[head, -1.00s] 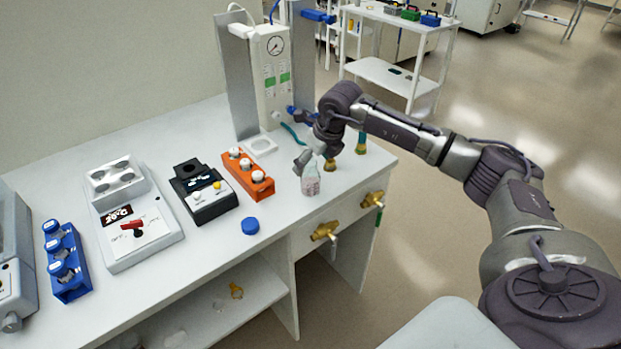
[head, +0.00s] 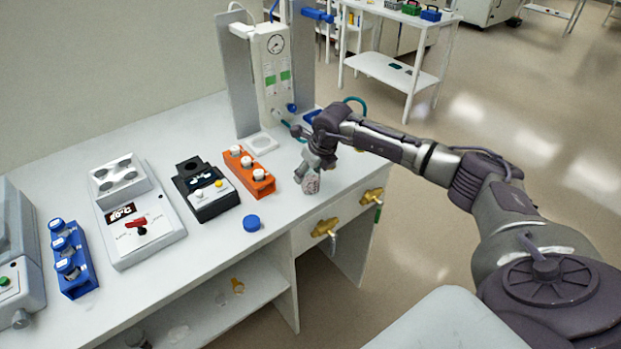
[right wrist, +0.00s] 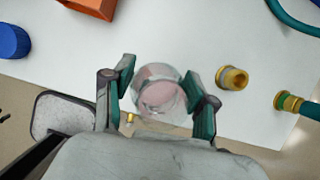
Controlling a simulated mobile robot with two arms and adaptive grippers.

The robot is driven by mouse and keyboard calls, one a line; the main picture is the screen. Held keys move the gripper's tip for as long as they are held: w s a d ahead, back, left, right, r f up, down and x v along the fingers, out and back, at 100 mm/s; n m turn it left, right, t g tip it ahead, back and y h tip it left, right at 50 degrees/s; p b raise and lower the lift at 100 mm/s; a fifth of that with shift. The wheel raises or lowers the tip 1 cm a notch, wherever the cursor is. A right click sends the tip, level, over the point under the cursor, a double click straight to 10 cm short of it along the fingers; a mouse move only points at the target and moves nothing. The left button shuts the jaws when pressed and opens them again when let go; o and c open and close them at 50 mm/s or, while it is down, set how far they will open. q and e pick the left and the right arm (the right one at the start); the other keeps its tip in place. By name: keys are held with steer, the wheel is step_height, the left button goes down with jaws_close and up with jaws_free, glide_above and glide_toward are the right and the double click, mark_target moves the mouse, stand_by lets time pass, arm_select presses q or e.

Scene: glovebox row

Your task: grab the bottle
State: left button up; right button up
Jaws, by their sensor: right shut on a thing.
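The bottle (head: 311,184) is a small clear one with pinkish contents, near the front edge of the white bench. The right wrist view looks down on its round top (right wrist: 159,92). My right gripper (head: 312,168) is over the bottle, and its two fingers (right wrist: 160,95) are shut on opposite sides of it. I cannot tell whether the bottle's base touches the bench. My left gripper is not in view.
An orange rack (head: 248,172) with white-capped vials and a blue cap (head: 252,223) are left of the bottle. A brass fitting (right wrist: 233,78) stands close to the right finger. A gauge unit (head: 270,75) is behind. Brass valves (head: 325,229) stick out below the bench edge.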

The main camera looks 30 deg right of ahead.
steer(key=c, duration=0.4)
steer(key=shift+r, duration=0.15)
